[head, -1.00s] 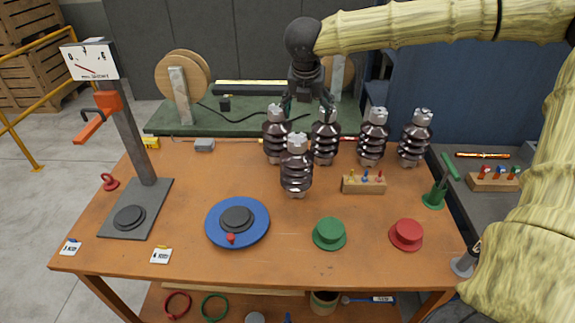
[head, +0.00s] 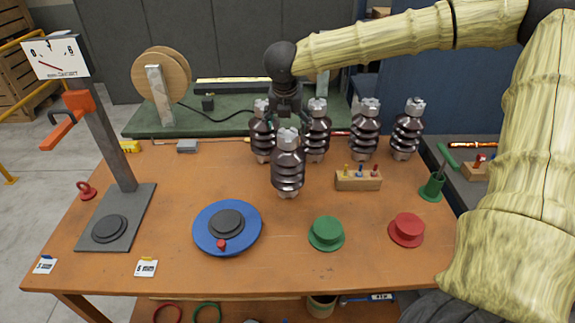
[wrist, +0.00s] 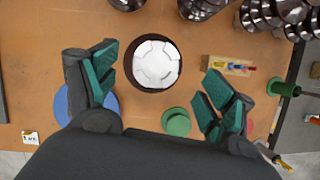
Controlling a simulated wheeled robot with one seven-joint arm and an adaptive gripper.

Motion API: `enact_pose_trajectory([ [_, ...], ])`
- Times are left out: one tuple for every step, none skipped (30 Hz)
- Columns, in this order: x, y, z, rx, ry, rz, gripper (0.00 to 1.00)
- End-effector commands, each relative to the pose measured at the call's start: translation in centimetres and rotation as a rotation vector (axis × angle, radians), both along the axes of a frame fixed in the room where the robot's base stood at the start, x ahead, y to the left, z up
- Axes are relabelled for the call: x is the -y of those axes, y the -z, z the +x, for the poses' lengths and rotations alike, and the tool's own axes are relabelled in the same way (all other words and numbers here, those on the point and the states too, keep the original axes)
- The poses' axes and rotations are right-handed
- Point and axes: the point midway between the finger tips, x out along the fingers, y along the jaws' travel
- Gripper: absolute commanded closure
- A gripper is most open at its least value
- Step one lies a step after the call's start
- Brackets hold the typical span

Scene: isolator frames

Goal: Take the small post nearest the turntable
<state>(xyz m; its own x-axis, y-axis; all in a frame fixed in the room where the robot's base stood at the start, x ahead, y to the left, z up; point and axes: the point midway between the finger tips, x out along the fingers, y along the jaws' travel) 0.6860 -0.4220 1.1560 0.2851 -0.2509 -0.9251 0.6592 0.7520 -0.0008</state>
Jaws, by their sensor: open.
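The small post nearest the turntable (head: 288,174) is a dark brown ribbed insulator with a pale metal cap, upright on the table in front of several like it. The turntable (head: 250,238) is a blue disc with a grey centre and red knob, to its front left. My gripper (head: 286,112) is above the post in the head view, its fingertips hard to make out there. In the wrist view, my gripper (wrist: 160,68) is open, its green-padded fingers spread on either side of the post's white cap (wrist: 153,64). No contact shows.
Other posts (head: 365,135) stand behind and to the right. A wooden block with coloured pegs (head: 358,181), a green flanged piece (head: 326,234) and a red one (head: 407,230) lie right. A gauge stand (head: 118,150) rises left.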

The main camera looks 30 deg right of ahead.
Motion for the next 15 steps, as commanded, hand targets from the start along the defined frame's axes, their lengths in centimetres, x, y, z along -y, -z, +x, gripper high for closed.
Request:
enact_pose_trajectory([
  [0.1,0.3,0.1,-0.001,0.0,0.001,0.17],
  [0.2,0.4,0.1,0.0,0.0,0.0,0.17],
  [0.2,0.6,0.2,0.001,0.0,-0.001,0.17],
  [0.2,0.7,0.2,0.001,0.0,-0.001,0.17],
  [0.3,0.8,0.3,0.001,0.0,-0.001,0.17],
  [0.3,0.9,0.3,0.001,0.0,-0.001,0.17],
  [0.3,1.0,0.3,0.001,0.0,-0.001,0.17],
  [0.3,1.1,0.3,-0.001,0.0,-0.001,0.17],
  [0.3,1.2,0.3,-0.001,0.0,-0.001,0.17],
  [0.3,1.3,0.4,-0.001,0.0,0.0,0.17],
  [0.3,1.5,0.4,-0.001,0.0,0.0,0.17],
  [0.3,1.8,0.5,-0.002,-0.001,0.0,0.17],
  [0.3,2.0,0.6,-0.002,-0.001,0.0,0.17],
  [0.3,2.3,0.6,-0.002,-0.001,-0.001,0.17],
  [0.3,2.6,0.7,-0.002,0.0,-0.001,0.17],
])
